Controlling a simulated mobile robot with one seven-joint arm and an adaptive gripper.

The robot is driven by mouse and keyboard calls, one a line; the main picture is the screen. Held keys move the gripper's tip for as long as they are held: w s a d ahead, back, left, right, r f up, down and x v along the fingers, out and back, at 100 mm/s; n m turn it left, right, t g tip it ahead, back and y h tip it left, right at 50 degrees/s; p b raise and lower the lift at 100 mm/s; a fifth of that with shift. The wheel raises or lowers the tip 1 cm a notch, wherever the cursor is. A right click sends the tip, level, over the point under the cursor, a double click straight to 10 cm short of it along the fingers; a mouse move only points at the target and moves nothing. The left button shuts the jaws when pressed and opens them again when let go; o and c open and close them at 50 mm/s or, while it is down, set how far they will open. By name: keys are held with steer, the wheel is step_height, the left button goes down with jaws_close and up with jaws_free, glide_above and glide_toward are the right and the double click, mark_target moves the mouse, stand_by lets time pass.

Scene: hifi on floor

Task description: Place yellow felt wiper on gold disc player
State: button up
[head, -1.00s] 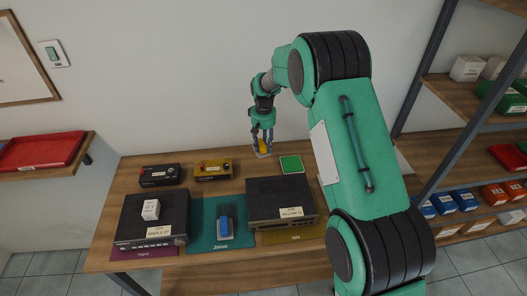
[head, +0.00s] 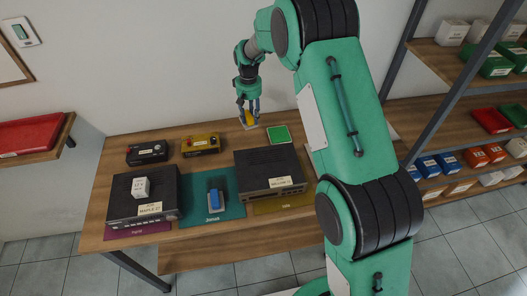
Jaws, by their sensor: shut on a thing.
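My gripper (head: 249,119) points down over the back of the table, left of the green square pad. It is shut on the yellow felt wiper (head: 250,116), partly hidden by the fingers. The wiper is close to a small pale flat piece (head: 249,127) below it; I cannot tell whether they touch. A small gold device (head: 201,144), which looks like the gold disc player, lies on the table to the left of my gripper.
A small black device (head: 147,153) lies left of the gold one. A black unit (head: 125,202) with a white box on it stands front left, another (head: 250,165) front right. A blue item (head: 214,200) stands on the teal mat between them. A green pad (head: 279,134) lies behind.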

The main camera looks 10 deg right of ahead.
steer(key=s+d+r+m+p, duration=0.1)
steer(key=s+d, duration=0.1)
steer(key=s, duration=1.7)
steer(key=s+d+r+m+p, duration=0.1)
steer(key=s+d+r, duration=0.1)
steer(key=s, duration=1.8)
steer(key=shift+d, duration=0.55)
glide_above(270, 167)
steer(key=shift+d+f+p, duration=0.1)
steer(key=shift+f+p, duration=0.35)
steer(key=shift+f, duration=0.3)
steer(key=shift+f, duration=1.75)
steer(key=shift+f, duration=0.15)
